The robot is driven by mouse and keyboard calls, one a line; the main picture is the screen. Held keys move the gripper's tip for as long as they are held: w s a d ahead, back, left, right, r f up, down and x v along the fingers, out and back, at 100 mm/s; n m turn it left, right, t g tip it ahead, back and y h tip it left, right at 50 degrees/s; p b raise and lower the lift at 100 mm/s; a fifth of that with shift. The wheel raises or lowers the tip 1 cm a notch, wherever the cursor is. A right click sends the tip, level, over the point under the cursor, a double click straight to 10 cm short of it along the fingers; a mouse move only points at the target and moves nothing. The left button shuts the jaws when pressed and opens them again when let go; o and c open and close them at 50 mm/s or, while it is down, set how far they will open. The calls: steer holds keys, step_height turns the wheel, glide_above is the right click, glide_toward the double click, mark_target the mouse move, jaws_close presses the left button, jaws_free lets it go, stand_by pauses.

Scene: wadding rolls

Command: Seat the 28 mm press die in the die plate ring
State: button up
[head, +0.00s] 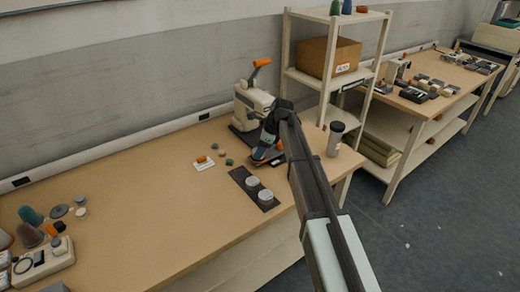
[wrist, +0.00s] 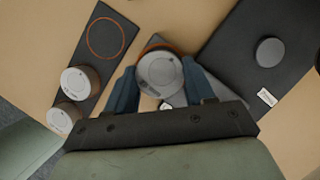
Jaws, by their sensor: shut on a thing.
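My gripper (wrist: 158,88) has its two blue fingers shut on a round grey press die (wrist: 160,72), one finger on each side. An orange arc (wrist: 153,46) shows along the far edge of the die; most of it is hidden, and I cannot tell whether the die is above it or seated in it. A dark plate (wrist: 180,99) shows partly beneath the die. In the head view my gripper (head: 264,153) is low, just in front of the cream press (head: 252,104), and the die is hard to make out.
A black strip (head: 238,174) holds two pale-topped dies (head: 252,182) and shows an empty orange circle (wrist: 106,38). The press's dark base (wrist: 225,50) has a grey disc (wrist: 270,52). A tumbler (head: 335,139) stands to the right. The table's front middle is clear.

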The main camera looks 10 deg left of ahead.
steer(key=shift+f, duration=0.35)
stand_by(0.7)
steer(key=o, duration=1.1)
steer(key=shift+o, duration=1.2)
steer(key=shift+r, duration=3.95)
